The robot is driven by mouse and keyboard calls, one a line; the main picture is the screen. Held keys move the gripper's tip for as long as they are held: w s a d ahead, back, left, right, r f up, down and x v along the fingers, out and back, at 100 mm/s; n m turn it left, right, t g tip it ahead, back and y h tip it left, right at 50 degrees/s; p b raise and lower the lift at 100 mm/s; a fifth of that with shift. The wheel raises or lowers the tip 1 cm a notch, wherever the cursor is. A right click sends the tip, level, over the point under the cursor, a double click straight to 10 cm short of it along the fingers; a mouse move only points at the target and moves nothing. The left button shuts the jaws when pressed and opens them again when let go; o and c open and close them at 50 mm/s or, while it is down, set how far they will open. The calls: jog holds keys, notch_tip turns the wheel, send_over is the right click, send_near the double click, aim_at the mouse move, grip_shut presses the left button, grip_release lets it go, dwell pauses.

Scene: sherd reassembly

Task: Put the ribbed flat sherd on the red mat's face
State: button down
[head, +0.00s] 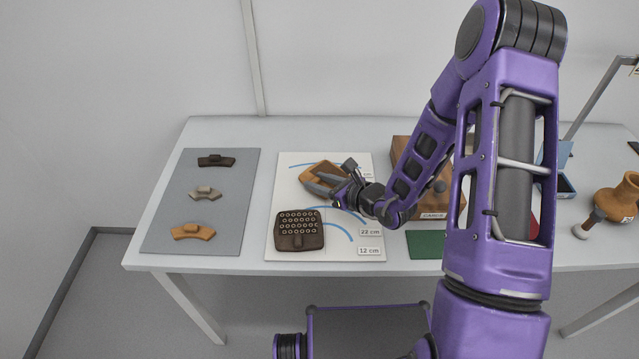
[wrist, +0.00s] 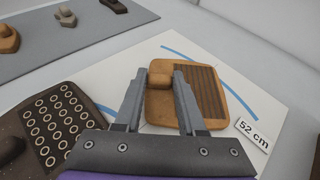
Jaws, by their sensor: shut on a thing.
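The ribbed flat sherd (head: 318,171) is an orange-brown plate near the top of the white curve board. In the wrist view the sherd (wrist: 203,92) shows a dark ribbed patch on its right part and a knob on its left part. My gripper (head: 320,183) is shut on that knob, with one finger on each side, as the wrist view shows (wrist: 161,80). I cannot tell if the sherd touches the board or is just above it. Only a sliver of the red mat (head: 534,217) shows behind my arm.
A dark sherd with rings (head: 299,232) lies on the white board's (head: 279,185) lower left. A grey mat (head: 165,222) at left holds three small knobbed sherds. A wooden box (head: 402,147), a green mat (head: 425,246) and an orange pot (head: 619,200) stand to the right, partly behind my arm.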

jog(key=shift+f, duration=0.2)
jog(key=c, duration=0.5)
grip_release()
jog(key=shift+r, duration=0.1)
